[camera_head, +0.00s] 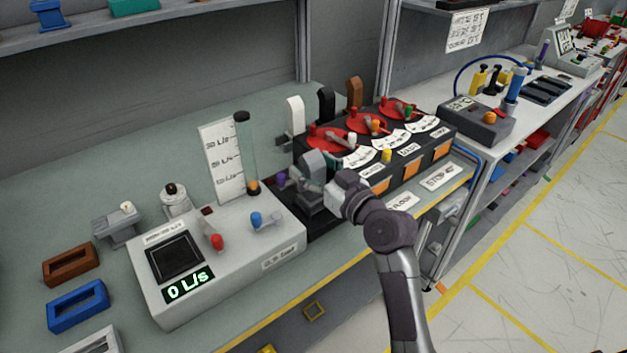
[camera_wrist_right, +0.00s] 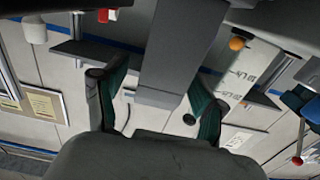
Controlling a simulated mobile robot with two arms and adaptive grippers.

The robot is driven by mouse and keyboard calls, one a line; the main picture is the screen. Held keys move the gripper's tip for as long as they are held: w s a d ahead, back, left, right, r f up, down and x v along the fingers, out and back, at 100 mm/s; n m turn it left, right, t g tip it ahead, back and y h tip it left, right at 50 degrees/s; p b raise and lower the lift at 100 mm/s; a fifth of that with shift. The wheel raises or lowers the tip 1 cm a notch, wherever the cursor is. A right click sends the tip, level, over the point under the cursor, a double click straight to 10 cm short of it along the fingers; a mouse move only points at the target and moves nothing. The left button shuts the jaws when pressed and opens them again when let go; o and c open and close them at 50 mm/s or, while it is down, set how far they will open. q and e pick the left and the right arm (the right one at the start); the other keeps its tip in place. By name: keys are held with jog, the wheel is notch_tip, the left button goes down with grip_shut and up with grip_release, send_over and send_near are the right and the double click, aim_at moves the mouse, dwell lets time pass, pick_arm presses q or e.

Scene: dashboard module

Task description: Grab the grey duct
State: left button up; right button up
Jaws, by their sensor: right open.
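The grey duct (camera_head: 313,163) stands at the left end of the black module with the red discs, on the bench. My right gripper (camera_head: 316,190) is right at it, with the arm coming in from the lower right. In the right wrist view the grey duct (camera_wrist_right: 178,55) shows as a broad grey piece between the two green-lined fingers of my right gripper (camera_wrist_right: 155,95). The fingers are spread, with a visible gap on each side of the duct. The duct's lower part is partly hidden by the gripper in the head view. My left gripper is not in view.
White, black and brown ducts (camera_head: 355,91) stand behind the black module (camera_head: 340,215). A white console (camera_head: 200,290) reading 0 L/s, with a clear tube and scale panel (camera_head: 222,160), is close on the left. Blue and brown frames lie further left.

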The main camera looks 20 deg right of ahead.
jog(key=c, duration=1.2)
jog(key=shift+c, duration=0.2)
